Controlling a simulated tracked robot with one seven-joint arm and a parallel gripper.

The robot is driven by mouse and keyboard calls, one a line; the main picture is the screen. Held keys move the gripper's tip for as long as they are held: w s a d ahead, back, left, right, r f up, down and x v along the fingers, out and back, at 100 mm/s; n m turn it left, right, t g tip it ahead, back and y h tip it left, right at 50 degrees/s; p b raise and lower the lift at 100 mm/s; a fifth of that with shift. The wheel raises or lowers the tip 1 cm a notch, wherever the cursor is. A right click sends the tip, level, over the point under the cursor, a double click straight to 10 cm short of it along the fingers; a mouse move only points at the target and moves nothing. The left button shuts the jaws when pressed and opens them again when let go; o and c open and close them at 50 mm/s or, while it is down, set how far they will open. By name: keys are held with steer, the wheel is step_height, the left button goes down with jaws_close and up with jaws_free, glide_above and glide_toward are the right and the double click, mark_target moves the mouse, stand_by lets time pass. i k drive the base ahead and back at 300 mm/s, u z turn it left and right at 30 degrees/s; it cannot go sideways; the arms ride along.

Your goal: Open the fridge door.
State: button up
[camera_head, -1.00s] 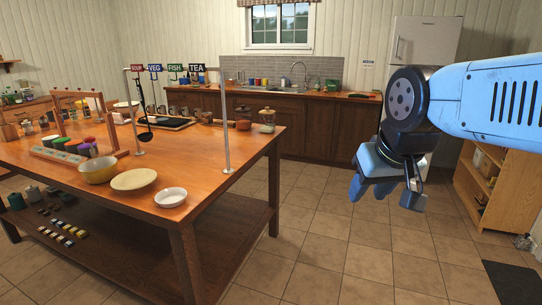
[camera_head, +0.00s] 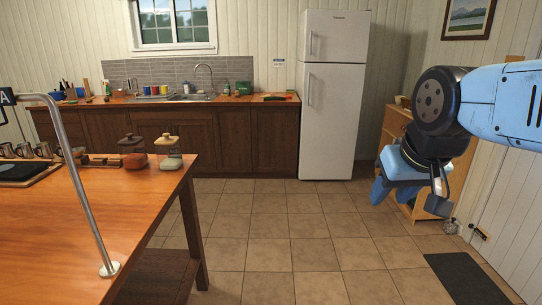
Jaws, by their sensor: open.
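The white fridge (camera_head: 331,122) stands against the back wall, right of the counter. It has a small upper door (camera_head: 338,36) and a tall lower door (camera_head: 333,120), and both look closed. Each door has a vertical handle on its left side, the lower handle (camera_head: 308,90) being the longer. My blue and black gripper (camera_head: 408,204) is on the right side of the view, pointing down, open and with nothing seen in it. It is much nearer to me than the fridge and does not touch it.
A wooden table (camera_head: 95,215) fills the left, with a metal post (camera_head: 80,185) near its edge. A counter (camera_head: 230,140) runs left of the fridge. A wooden shelf (camera_head: 392,130) stands behind my arm. A dark mat (camera_head: 466,278) lies at right. The tiled floor (camera_head: 285,225) toward the fridge is clear.

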mark_target(332, 93)
steer(key=z, duration=0.25)
steer(key=i, duration=1.05)
steer(key=z, duration=0.3)
steer(key=i, duration=2.2)
steer(key=u, duration=0.5)
steer(key=i, duration=1.65)
steer(key=u, duration=0.45)
